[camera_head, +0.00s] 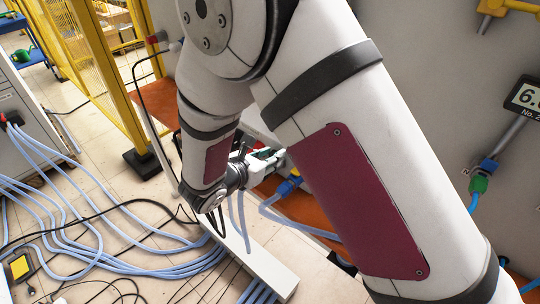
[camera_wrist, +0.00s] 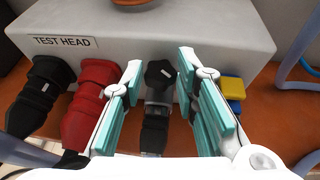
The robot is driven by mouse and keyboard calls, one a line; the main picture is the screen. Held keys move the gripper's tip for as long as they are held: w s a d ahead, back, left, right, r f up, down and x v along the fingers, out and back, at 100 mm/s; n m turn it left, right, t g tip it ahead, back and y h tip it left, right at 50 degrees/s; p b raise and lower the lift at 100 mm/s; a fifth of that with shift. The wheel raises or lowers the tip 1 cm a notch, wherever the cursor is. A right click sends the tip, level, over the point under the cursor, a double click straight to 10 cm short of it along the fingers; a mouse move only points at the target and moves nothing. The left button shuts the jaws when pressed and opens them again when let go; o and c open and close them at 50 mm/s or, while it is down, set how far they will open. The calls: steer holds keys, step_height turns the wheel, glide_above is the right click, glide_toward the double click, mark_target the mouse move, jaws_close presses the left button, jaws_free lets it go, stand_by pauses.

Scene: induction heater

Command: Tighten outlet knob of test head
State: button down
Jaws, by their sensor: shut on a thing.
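The test head is a light grey box labelled TEST HEAD (camera_wrist: 205,28) across the top of the wrist view. A black star-shaped knob (camera_wrist: 160,73) sits on a fitting at its front, with a grey and black body below it. I take this to be the outlet knob. In the head view my gripper (camera_head: 266,158) is small and partly behind my arm. The knob cannot be made out there.
A black connector (camera_wrist: 40,95) and a red connector (camera_wrist: 90,100) stand left of my gripper. A yellow and blue fitting (camera_wrist: 233,90) is close on the right. Pale blue hoses (camera_head: 120,262) cross the floor. A yellow fence (camera_head: 85,60) stands at the back left.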

steer(key=shift+a+m+h, duration=0.1)
steer(key=shift+m+h, duration=0.2)
steer(key=m+g+h, duration=0.1)
steer(key=m+g+h+b, duration=0.1)
steer(key=m+g, duration=0.1)
steer(key=shift+w+a+f+h+b, duration=0.1)
steer(key=shift+w+a+h+b, duration=0.2)
steer(key=shift+h, duration=0.1)
steer(key=shift+w+a+m+g+h+b, duration=0.1)
steer(key=shift+w+m+g+h+b, duration=0.1)
steer(key=shift+m+g+h+b, duration=1.2)
steer(key=shift+m+g+y+p, duration=0.3)
steer(key=shift+m+g+p, duration=0.1)
steer(key=shift+m, duration=0.2)
steer(key=c, duration=1.2)
jaws_free()
steer(key=shift+c, duration=0.2)
steer(key=v, duration=0.8)
steer(key=shift+s, duration=0.1)
steer(key=shift+c, duration=0.2)
